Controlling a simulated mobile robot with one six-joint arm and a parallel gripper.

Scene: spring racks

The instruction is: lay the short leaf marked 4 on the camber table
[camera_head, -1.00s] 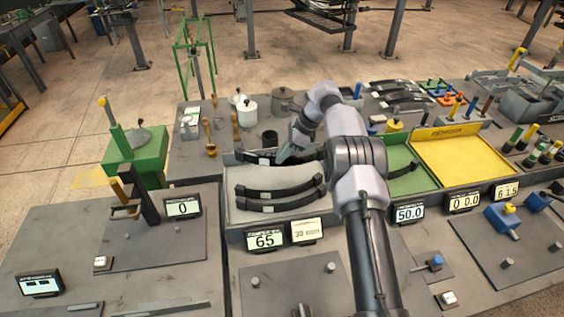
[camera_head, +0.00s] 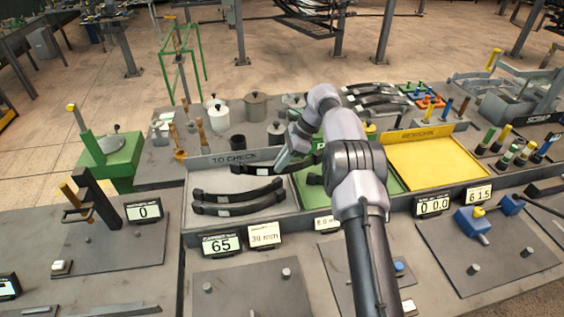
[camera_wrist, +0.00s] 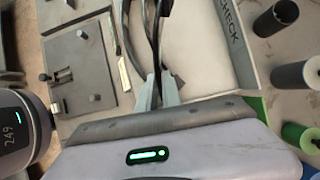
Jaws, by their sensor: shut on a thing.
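My gripper (camera_head: 284,162) is shut on a dark, curved leaf (camera_head: 250,169) at the back of the grey TO CHECK tray (camera_head: 190,215). The gripper's fingers (camera_wrist: 158,90) close on the leaf in the wrist view. The held leaf runs left and right of the jaws, its right part behind my arm. I cannot read a 4 on it, nor tell if it is clear of the tray. Two more dark leaves (camera_head: 238,201) lie in the tray in front of it. No sign names the camber table; a plate with two pegs (camera_head: 247,290) lies in front of the tray.
Left is a plate with an upright lever (camera_head: 90,205) and a 0 display (camera_head: 143,211). A yellow tray (camera_head: 435,160) is at right. Pots (camera_head: 256,106) stand behind.

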